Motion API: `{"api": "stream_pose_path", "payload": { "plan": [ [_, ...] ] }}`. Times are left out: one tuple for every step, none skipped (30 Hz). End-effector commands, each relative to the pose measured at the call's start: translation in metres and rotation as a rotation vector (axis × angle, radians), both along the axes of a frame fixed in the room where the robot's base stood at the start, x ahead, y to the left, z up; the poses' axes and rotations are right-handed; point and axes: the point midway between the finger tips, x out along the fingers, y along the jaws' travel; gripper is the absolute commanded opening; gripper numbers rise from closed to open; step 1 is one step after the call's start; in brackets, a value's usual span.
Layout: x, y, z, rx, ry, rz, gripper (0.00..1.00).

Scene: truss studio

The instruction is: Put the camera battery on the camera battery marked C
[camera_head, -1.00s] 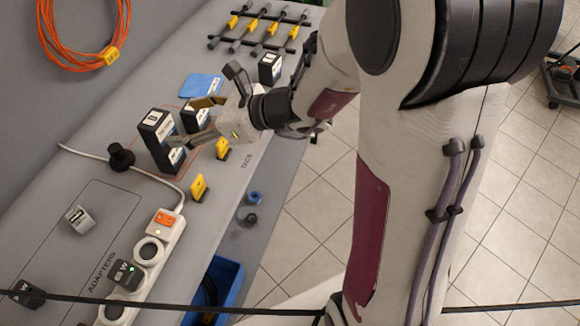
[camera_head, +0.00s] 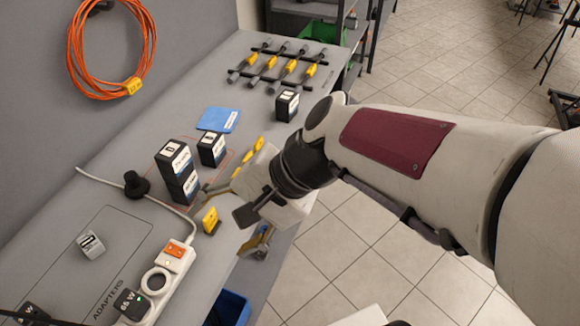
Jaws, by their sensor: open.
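A black camera battery (camera_head: 173,158) with a white label sits on top of another black battery (camera_head: 183,187) on the grey bench. The two form an upright stack, with the upper one slightly offset. A further battery (camera_head: 212,149) stands just behind it to the right, and one more (camera_head: 287,106) stands farther back. I cannot read the letters surely, so I cannot tell which is marked C. My gripper (camera_head: 217,186) is open and empty, to the right of the stack and apart from it. Its wrist partly hides the bench front edge.
A black knob (camera_head: 136,184) and a white cable stand left of the stack. A power strip (camera_head: 163,283), a yellow tag (camera_head: 210,220) and a grey adapter (camera_head: 91,245) lie nearer.

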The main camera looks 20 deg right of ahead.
Motion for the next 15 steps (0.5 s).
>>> {"api": "stream_pose_path", "payload": {
  "plan": [
    [-0.007, -0.006, 0.001, -0.052, -0.035, 0.043, 0.65],
    [-0.011, -0.01, 0.001, -0.085, -0.053, 0.071, 0.65],
    [-0.017, -0.016, 0.0, -0.13, -0.077, 0.106, 0.65],
    [-0.02, -0.02, 0.0, -0.163, -0.094, 0.132, 0.65],
    [-0.024, -0.025, 0.0, -0.197, -0.113, 0.159, 0.65],
    [-0.028, -0.031, 0.0, -0.241, -0.137, 0.192, 0.65],
    [-0.031, -0.036, 0.0, -0.275, -0.153, 0.217, 0.65],
    [-0.034, -0.041, 0.001, -0.309, -0.172, 0.242, 0.65],
    [-0.037, -0.048, 0.002, -0.355, -0.194, 0.275, 0.65],
    [-0.04, -0.053, 0.002, -0.39, -0.211, 0.298, 0.65],
    [-0.042, -0.059, 0.003, -0.424, -0.228, 0.322, 0.65],
    [-0.045, -0.066, 0.004, -0.471, -0.249, 0.353, 0.65],
    [-0.047, -0.072, 0.006, -0.507, -0.265, 0.374, 0.65],
    [-0.049, -0.078, 0.007, -0.542, -0.281, 0.398, 0.65],
    [-0.052, -0.085, 0.009, -0.588, -0.301, 0.426, 0.65]
  ]
}}
